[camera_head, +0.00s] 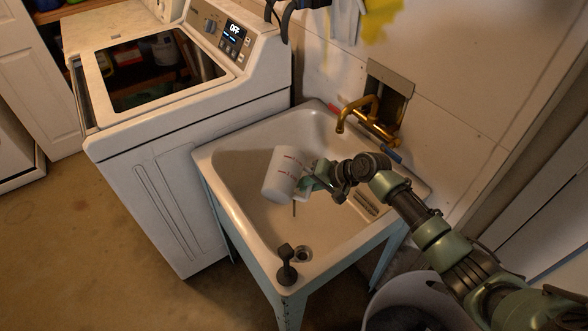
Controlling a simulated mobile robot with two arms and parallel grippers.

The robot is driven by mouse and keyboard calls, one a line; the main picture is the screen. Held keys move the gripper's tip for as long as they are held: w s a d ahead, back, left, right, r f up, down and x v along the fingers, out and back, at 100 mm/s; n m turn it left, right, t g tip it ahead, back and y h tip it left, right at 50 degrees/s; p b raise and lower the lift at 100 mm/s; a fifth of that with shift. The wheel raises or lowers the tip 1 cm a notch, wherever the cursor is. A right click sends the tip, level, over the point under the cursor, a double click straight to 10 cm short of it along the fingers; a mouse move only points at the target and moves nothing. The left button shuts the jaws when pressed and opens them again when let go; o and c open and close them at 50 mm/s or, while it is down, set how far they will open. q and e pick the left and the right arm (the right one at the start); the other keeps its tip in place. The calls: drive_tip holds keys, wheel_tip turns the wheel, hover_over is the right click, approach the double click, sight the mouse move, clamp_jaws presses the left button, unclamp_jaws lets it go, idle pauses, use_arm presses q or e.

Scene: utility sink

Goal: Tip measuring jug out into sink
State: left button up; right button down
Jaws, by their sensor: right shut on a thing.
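The white measuring jug (282,174) with red markings is tilted above the basin of the white utility sink (236,215). My right gripper (311,181) is shut on the jug at its right side and holds it in the air. A thin brownish streak (294,209) shows just below the jug; I cannot tell whether it is liquid. The jug's inside is hidden.
A brass faucet (358,111) stands at the sink's back right. A white washer (180,140) stands close on the left. A grey bin (420,300) is at the lower right, beneath my right arm.

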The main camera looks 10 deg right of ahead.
drive_tip(key=shift+r+m+g+y+p, duration=0.3)
drive_tip(key=shift+r+g+y+p, duration=0.1)
drive_tip(key=shift+g+p, duration=0.15)
idle(0.7)
drive_tip(key=shift+s+a+r+m+g+y+p, duration=0.1)
drive_tip(key=shift+s+r+m+g+y+p, duration=0.05)
drive_tip(key=shift+r+m+g+y+p, duration=0.15)
idle(0.9)
